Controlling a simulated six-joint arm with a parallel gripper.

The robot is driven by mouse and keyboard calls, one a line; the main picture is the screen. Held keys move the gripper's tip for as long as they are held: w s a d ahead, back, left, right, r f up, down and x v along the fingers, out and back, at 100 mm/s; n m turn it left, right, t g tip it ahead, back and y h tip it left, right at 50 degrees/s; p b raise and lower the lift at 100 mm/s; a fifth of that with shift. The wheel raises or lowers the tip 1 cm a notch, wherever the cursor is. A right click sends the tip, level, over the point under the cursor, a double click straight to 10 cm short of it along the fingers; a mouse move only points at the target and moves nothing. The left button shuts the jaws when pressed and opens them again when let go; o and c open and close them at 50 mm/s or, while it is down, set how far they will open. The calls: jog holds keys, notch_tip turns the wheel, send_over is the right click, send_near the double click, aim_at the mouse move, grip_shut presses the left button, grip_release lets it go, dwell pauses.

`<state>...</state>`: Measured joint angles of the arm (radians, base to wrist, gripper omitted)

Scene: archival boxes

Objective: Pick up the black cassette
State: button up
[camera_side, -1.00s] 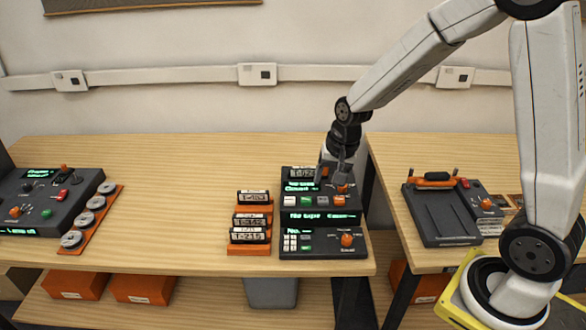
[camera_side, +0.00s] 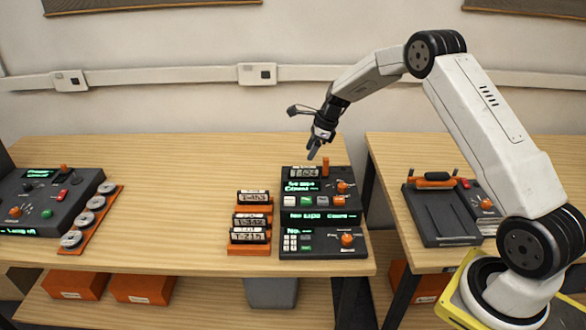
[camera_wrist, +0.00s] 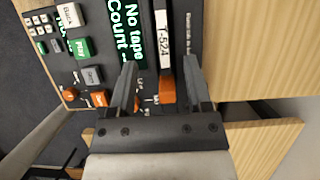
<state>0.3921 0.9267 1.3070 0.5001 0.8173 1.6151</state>
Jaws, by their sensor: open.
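A black cassette (camera_side: 304,173) with a white label, which seems to read T-524, sits at the back of the black deck (camera_side: 319,203). In the wrist view the cassette (camera_wrist: 163,38) shows its label lengthwise, beyond the fingertips. More black cassettes with white labels stand in an orange rack (camera_side: 250,248) left of the deck. My gripper (camera_side: 313,153) is open, tilted down just above the back of the deck, near the cassette. In the wrist view my gripper (camera_wrist: 158,72) has nothing held; an orange post (camera_wrist: 168,90) shows between its fingers.
The deck carries buttons, orange knobs and a display reading "No tape" (camera_wrist: 133,35). A black console (camera_side: 47,200) with reels on an orange strip stands at the left. A second table (camera_side: 400,155) holds a black device (camera_side: 440,215). The middle of the main table is clear.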

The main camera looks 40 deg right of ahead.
aim_at(302, 167)
jog(key=shift+w+d, duration=0.1)
jog(key=shift+f, duration=0.15)
jog(key=shift+x, duration=1.2)
jog(key=shift+f, duration=0.1)
jog(key=shift+x, duration=2.5)
grip_shut()
